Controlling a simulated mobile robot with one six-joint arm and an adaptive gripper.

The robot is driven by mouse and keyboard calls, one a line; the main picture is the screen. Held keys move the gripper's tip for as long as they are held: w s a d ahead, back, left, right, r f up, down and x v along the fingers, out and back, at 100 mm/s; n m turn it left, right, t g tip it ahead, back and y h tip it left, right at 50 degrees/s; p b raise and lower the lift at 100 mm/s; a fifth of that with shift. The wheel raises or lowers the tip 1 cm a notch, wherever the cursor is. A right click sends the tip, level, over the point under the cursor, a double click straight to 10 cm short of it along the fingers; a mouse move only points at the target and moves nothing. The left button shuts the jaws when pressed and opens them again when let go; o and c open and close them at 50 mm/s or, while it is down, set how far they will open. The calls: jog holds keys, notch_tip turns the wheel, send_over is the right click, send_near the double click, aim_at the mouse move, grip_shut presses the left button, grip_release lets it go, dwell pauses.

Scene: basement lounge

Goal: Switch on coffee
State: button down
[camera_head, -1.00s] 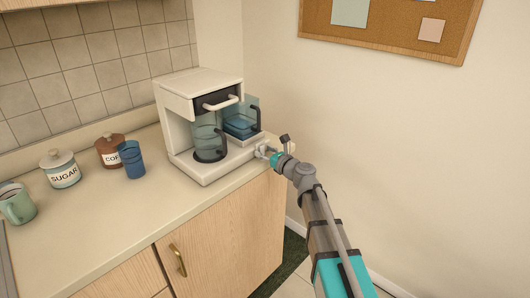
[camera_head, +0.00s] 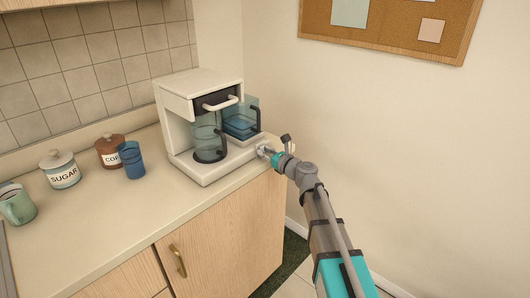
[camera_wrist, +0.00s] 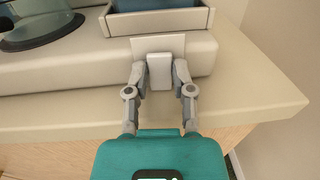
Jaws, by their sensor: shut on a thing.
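The white coffee machine (camera_head: 180,125) stands at the right end of the counter. Its glass carafe (camera_head: 208,140) sits on the base under the brew head, and a blue-tinted container (camera_head: 241,118) with a dark handle is at its right side. In the wrist view, a small pale switch (camera_wrist: 160,75) stands out from a square plate (camera_wrist: 143,44) on the front edge of the machine's base. My gripper (camera_wrist: 159,66) is at this switch, with one finger on each side, shut on it. In the head view my gripper (camera_head: 265,152) hides the switch.
A sugar jar (camera_head: 59,168), a brown coffee jar (camera_head: 109,152), a blue glass (camera_head: 132,160) and a green mug (camera_head: 17,205) stand left of the machine. The front counter (camera_head: 125,220) is clear. A wall (camera_head: 400,130) is close on the right.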

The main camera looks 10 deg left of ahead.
jog(key=shift+w+n+g+y, duration=0.1)
jog(key=shift+n+g+y, duration=0.3)
jog(key=shift+g, duration=0.1)
jog(key=shift+c, duration=2.4)
grip_release()
jog(key=shift+s+m+t+h, duration=0.2)
jog(key=shift+m+t+h, duration=0.4)
jog(key=shift+t, duration=0.1)
